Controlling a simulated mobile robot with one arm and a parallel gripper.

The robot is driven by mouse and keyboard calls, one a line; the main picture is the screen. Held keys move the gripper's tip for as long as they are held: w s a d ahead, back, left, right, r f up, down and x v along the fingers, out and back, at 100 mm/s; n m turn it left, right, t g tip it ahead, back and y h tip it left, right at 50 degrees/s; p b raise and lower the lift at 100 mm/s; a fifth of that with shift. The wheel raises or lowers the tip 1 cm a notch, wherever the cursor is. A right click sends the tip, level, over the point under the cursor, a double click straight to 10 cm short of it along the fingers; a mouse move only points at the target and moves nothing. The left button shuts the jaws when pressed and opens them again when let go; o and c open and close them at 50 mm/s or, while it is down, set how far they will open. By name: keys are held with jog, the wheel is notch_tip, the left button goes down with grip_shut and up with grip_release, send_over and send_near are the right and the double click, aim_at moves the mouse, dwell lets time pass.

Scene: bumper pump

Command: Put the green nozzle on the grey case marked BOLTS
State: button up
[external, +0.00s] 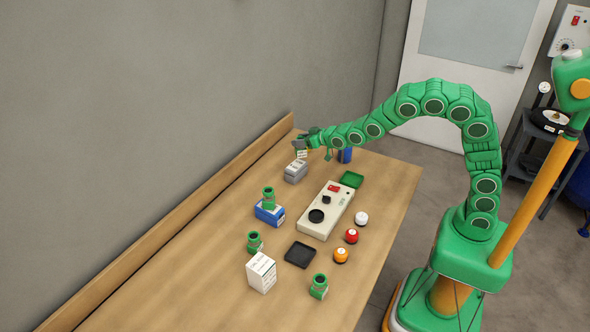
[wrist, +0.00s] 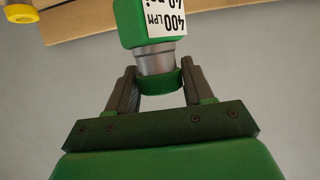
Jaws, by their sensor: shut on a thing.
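My gripper (wrist: 160,78) is shut on a green nozzle (wrist: 147,35) with a silver neck, a green collar and a white label reading 400 LPM. The jaws sit on either side of the collar. In the external view my gripper (external: 303,143) is at the far end of the table, just above a grey case (external: 294,175). The held nozzle is small and partly hidden there; I cannot tell whether it touches the case. The lettering on the grey case is too small to read.
A green nozzle (external: 268,196) stands on a blue case (external: 267,216). Other green nozzles (external: 254,243) (external: 319,287) stand nearer, by a white box (external: 261,272) and a black tray (external: 300,254). A beige panel (external: 312,229), blue can (external: 345,155) and green tray (external: 351,179) are right.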

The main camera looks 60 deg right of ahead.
aim_at(298, 149)
jog(key=shift+w+a+f, duration=0.1)
jog(key=shift+w+f, duration=0.9)
jog(key=shift+f, duration=0.25)
jog(key=shift+w+f, duration=0.1)
jog(key=shift+f, duration=1.55)
jog(key=shift+f, duration=0.1)
jog(key=o, duration=1.2)
jog(key=shift+s+r, duration=0.3)
jog(key=shift+s, duration=0.15)
jog(key=shift+v, duration=5.6)
